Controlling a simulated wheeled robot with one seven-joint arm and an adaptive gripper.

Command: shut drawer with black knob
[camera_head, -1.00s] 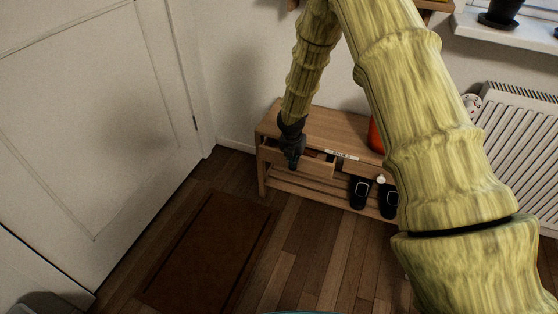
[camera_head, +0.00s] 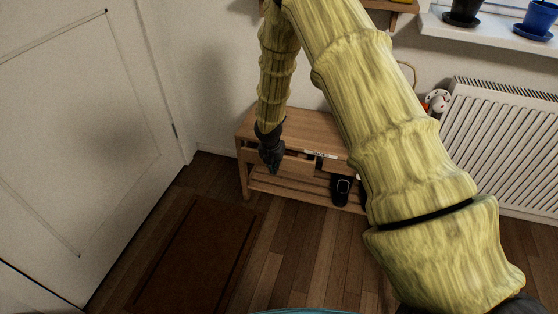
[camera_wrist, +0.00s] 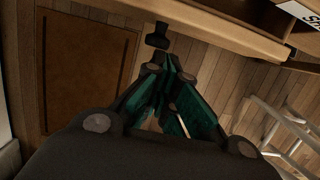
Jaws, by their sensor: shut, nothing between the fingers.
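The drawer (camera_head: 299,168) is in the left part of a low wooden bench in the head view and stands partly open. In the wrist view its wooden front (camera_wrist: 222,32) crosses the top, with part of the open inside behind it. The black knob (camera_wrist: 158,37) sticks out from this front. My gripper (camera_wrist: 172,70) is shut and empty, with its fingertips close to the knob; I cannot tell whether they touch. In the head view my gripper (camera_head: 271,163) is in front of the drawer's left part and hides the knob.
The wooden bench (camera_head: 300,128) stands against the wall, with a black shoe (camera_head: 341,190) on its lower rack. A brown doormat (camera_head: 195,255) lies on the floor. A white radiator (camera_head: 505,145) is at the right. My arm hides the bench's right end.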

